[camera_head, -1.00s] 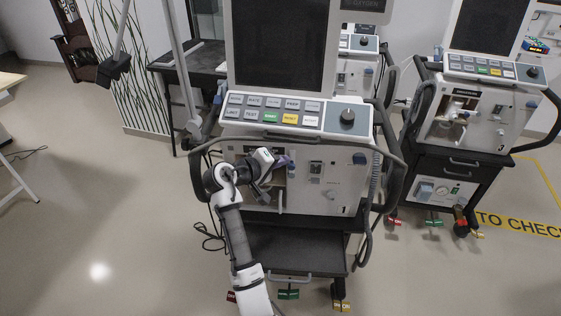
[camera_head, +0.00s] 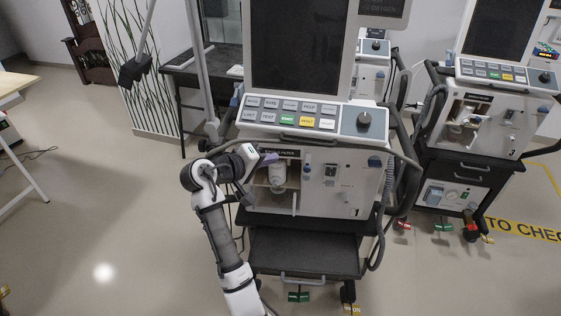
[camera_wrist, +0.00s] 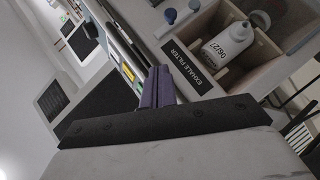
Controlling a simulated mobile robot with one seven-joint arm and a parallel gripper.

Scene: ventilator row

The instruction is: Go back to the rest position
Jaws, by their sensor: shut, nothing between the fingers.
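My gripper (camera_head: 268,160) is shut and empty, in front of the nearest ventilator (camera_head: 333,187) and left of its middle. Its purple fingers show together in the wrist view (camera_wrist: 157,88). They are apart from the white bottle-shaped filter (camera_head: 277,173), which sits in an open compartment of that ventilator. The filter also shows in the wrist view (camera_wrist: 232,45), marked 06/27, behind a label reading EXHALE FILTER (camera_wrist: 187,66). My arm reaches up from the bottom of the head view.
A second ventilator (camera_head: 487,125) stands to the right, with another behind. A dark table (camera_head: 190,62) is behind on the left.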

